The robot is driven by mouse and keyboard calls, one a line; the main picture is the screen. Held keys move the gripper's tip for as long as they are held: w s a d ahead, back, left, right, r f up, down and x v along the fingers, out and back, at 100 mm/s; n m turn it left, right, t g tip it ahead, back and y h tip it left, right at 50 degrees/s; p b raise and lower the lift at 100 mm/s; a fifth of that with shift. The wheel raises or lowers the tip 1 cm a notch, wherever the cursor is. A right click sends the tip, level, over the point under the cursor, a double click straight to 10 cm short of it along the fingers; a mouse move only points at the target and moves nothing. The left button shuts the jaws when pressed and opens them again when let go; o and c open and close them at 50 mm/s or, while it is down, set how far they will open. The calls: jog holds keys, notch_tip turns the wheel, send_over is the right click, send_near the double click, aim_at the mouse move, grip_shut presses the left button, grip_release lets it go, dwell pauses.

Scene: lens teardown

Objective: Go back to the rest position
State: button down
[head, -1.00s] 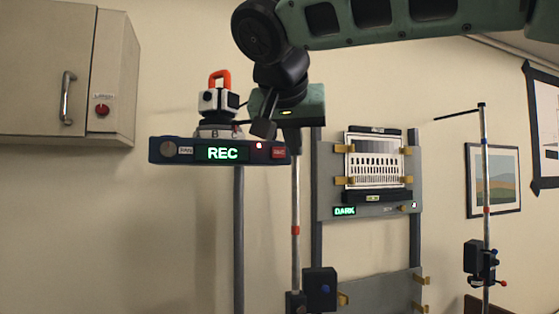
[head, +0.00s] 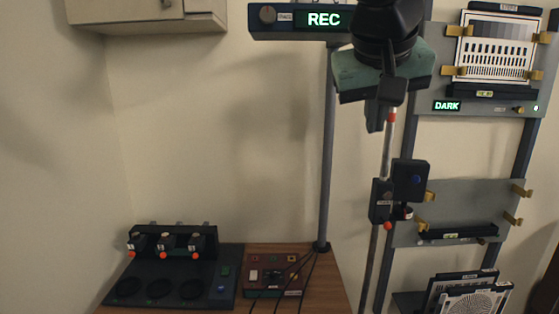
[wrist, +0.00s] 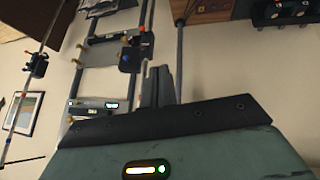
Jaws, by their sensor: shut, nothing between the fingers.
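My gripper (head: 376,122) hangs below my dark wrist in the head view, with its fingers pointing down. The fingers are together and empty. In the wrist view the closed fingers (wrist: 158,86) stand up from the dark edge of my green hand. In the head view my gripper appears in front of the pole right of the REC panel (head: 285,18), a little lower than that panel. I cannot tell its exact distance from the pole.
A rack panel with a DARK display (head: 440,105) and a test chart (head: 497,48) stands at right. A dark box (head: 409,180) sits on the pole below my gripper. A bench (head: 325,285) at lower left carries a dark tray (head: 225,290) and a red control box (head: 262,270). A cabinet (head: 200,20) hangs at upper left.

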jog(key=s+f+n+g+y+b, duration=0.1)
jog(key=s+f+n+g, duration=0.1)
jog(key=s+f, duration=0.5)
jog(key=s+f+n+g+y+b, duration=0.1)
jog(key=s+f, duration=0.6)
jog(key=f, duration=0.7)
jog(key=s+f+n+g+y+b, duration=0.1)
jog(key=s+f+n, duration=0.4)
jog(key=f, duration=0.5)
jog(key=s+g+b, duration=0.1)
jog(key=s+g, duration=0.1)
jog(key=shift+a+f+g, duration=0.2)
jog(key=shift+f+g, duration=0.05)
jog(key=shift+g, duration=0.15)
